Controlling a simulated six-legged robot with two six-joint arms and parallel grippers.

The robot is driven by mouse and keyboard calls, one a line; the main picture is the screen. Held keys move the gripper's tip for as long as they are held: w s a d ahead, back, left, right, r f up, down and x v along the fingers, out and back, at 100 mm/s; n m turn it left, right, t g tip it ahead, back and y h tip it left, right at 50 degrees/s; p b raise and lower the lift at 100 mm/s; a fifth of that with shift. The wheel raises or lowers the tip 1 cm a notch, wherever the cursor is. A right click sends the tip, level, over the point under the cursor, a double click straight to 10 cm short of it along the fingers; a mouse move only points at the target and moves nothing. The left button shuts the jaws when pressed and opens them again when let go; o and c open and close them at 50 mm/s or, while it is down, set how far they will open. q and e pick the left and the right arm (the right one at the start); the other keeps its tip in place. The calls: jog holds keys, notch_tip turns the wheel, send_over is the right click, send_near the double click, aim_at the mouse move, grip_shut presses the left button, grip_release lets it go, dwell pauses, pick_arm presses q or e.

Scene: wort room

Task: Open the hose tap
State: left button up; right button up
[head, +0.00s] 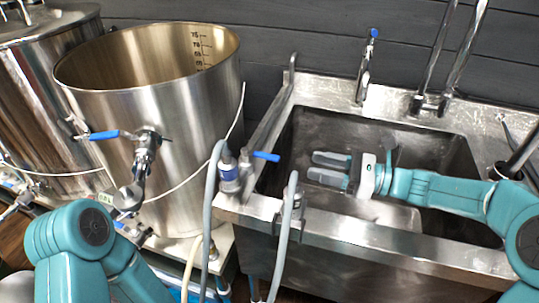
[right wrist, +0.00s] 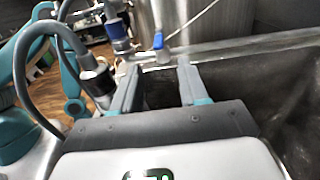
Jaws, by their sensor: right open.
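The hose tap (head: 229,172) has a blue lever (head: 264,156) pointing right, and it stands at the left rim of the sink. In the right wrist view the blue lever (right wrist: 158,40) shows beyond the fingers, roughly in line with the gap between them. My right gripper (head: 316,166) is open and empty over the sink basin, to the right of the lever and apart from it. The fingers also show in the right wrist view (right wrist: 157,78).
A steel kettle (head: 150,100) with its own blue-handled valve (head: 104,135) stands left of the sink. Grey hoses (head: 210,210) hang by the sink's left rim (head: 267,125). A faucet (head: 433,95) and a small blue-topped tap (head: 366,65) stand at the back.

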aim_at(270, 156)
jog(key=x, duration=1.1)
jog(key=shift+s+a, duration=0.2)
jog(key=shift+a, duration=0.1)
jog(key=shift+w+a+b, duration=0.2)
jog(key=shift+a+b, duration=0.05)
jog(key=shift+b, duration=0.05)
grip_shut()
